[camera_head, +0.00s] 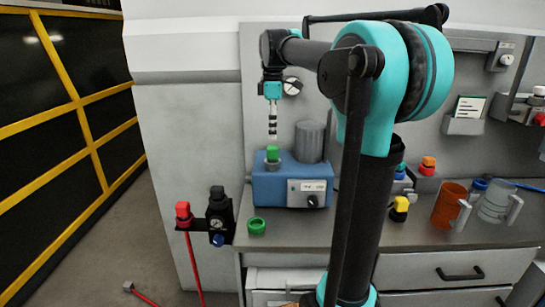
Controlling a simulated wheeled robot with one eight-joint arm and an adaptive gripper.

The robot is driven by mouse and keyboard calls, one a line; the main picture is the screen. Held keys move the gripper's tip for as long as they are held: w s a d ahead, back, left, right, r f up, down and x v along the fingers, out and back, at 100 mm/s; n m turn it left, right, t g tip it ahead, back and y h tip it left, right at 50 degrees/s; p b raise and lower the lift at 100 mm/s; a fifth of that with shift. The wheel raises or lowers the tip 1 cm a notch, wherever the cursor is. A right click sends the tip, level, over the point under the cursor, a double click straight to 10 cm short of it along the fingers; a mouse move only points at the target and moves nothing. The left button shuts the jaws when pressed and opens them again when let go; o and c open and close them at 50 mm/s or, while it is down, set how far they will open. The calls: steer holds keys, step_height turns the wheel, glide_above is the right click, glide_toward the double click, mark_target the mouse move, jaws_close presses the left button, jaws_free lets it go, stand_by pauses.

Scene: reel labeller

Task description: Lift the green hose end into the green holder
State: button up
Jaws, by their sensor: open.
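My gripper (272,130) points straight down, seen nearly edge-on. It is open and empty above the blue box, with a gap below its tips. A green block (273,153) sits on a grey round fitting on top of that box, just under the gripper. A green ring (257,226) with a dark opening is at the counter's front left edge. I see no green hose on either one, and cannot tell which is the hose end or the holder.
The blue box (270,183) carries a grey cylinder (310,141). A red fitting (183,211) with a red hose hangs at the left. A brown mug (449,204) and a clear mug (494,202) stand right. My arm hides the counter's middle.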

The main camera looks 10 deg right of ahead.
mark_target(273, 147)
steer(key=shift+a+f, duration=0.1)
steer(key=shift+f, duration=3.55)
jaws_close()
